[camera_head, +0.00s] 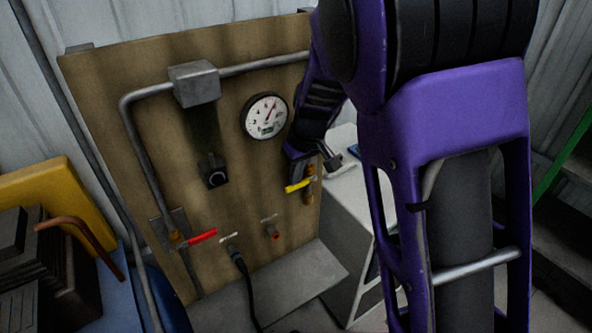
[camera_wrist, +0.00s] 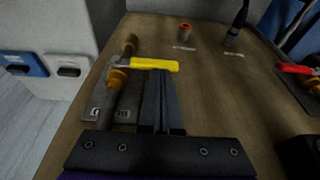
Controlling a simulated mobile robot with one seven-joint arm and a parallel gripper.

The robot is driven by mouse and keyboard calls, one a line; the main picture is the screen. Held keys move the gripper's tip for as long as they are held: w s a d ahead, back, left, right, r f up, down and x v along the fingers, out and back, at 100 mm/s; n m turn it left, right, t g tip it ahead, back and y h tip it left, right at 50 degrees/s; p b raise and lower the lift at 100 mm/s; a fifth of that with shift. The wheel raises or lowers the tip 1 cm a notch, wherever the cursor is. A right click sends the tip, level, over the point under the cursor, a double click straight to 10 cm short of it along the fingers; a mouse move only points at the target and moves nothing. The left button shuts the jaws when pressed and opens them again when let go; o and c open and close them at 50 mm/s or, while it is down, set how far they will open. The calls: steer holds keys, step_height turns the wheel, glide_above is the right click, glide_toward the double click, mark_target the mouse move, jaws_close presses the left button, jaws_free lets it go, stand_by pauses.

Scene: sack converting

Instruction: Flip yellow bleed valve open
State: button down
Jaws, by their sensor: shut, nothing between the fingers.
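The yellow valve handle (camera_head: 299,185) is on a short brass-and-brown pipe (camera_head: 309,190) at the board's right edge in the head view. In the wrist view the yellow handle (camera_wrist: 152,65) lies crosswise to the pipe (camera_wrist: 108,105), reaching right from a brass body (camera_wrist: 116,77). My gripper (camera_wrist: 160,74) is shut and empty. Its fingertips are right at the handle's near edge, toward its free end; I cannot tell whether they touch it. In the head view my arm comes down from the upper right and hides part of the board near the valve.
The brown board (camera_head: 150,120) also carries a dial gauge (camera_head: 264,116), a red lever (camera_head: 203,236), a dark hose (camera_head: 242,268) and a small red-tipped fitting (camera_head: 272,231). A white cabinet (camera_head: 345,230) stands close to the right. A ledge (camera_head: 280,285) juts out below.

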mark_target(290, 190)
steer(key=shift+s+a+f+t+h+p, duration=0.15)
steer(key=shift+f+t+h+p, duration=0.15)
steer(key=shift+h, duration=0.1)
stand_by(0.4)
steer(key=shift+s+a+f+p, duration=0.2)
steer(key=shift+f+p, duration=0.15)
steer(key=shift+f, duration=0.25)
steer(key=shift+s+a+f+p, duration=0.15)
steer(key=shift+f+p, duration=0.15)
steer(key=shift+f, duration=0.25)
steer(key=shift+a+f+n+t+h, duration=0.15)
steer(key=shift+f+n+t+h, duration=0.2)
steer(key=shift+t+h, duration=0.3)
step_height(290, 190, down, 7)
steer(key=w+d+t+h+b, duration=0.2)
steer(key=d+t+h, duration=0.1)
steer(key=h, duration=0.2)
steer(key=shift+n+t, duration=0.35)
stand_by(0.3)
stand_by(0.3)
